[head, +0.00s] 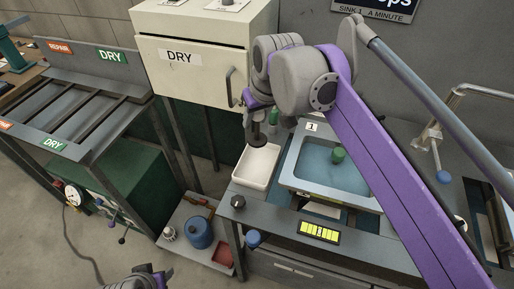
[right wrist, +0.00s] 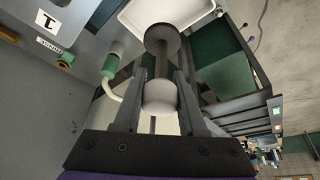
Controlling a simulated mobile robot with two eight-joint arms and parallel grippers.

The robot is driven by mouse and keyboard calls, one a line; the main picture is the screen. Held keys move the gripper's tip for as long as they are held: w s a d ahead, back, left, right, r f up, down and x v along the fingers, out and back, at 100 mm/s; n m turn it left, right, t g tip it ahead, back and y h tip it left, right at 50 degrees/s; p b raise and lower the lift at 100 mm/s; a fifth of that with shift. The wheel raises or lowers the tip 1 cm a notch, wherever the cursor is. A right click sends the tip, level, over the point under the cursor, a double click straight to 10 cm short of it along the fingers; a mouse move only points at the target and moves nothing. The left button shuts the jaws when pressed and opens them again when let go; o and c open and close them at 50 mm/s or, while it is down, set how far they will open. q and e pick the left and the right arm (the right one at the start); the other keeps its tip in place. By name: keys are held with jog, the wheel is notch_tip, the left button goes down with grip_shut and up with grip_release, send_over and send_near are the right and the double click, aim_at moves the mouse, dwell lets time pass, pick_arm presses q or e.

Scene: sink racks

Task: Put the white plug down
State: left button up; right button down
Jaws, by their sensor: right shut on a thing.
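My right gripper (right wrist: 160,88) is shut on the white plug (right wrist: 160,99). In the right wrist view the plug's round white knob sits between the fingers. Its dark stem runs out to a round dark disc. In the head view my right gripper (head: 258,104) is above the white tray (head: 248,183), with the dark stem and disc (head: 256,141) hanging below it near the tray's back edge. The knob is hidden there by the wrist. I cannot tell whether the disc touches the tray.
Right of the tray is a sink basin (head: 300,178) with a green knob (head: 338,156) in it. A green item (head: 273,117) stands behind the tray. A cream DRY cabinet (head: 190,66) is behind; a slatted DRY rack (head: 75,98) is at left. A lower shelf holds a blue container (head: 199,233).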

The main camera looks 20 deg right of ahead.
aim_at(257, 140)
jog(key=f, duration=0.4)
jog(key=shift+s+f+b, duration=0.2)
jog(key=shift+s+b, duration=0.1)
jog(key=shift+w+f+b, duration=0.15)
jog(key=shift+f+b, duration=0.2)
jog(key=shift+f, duration=1.7)
jog(key=shift+c, duration=2.3)
grip_release()
jog(key=shift+f, duration=0.15)
jog(key=p+v, duration=0.2)
jog(key=v, duration=1)
jog(key=shift+r, duration=0.2)
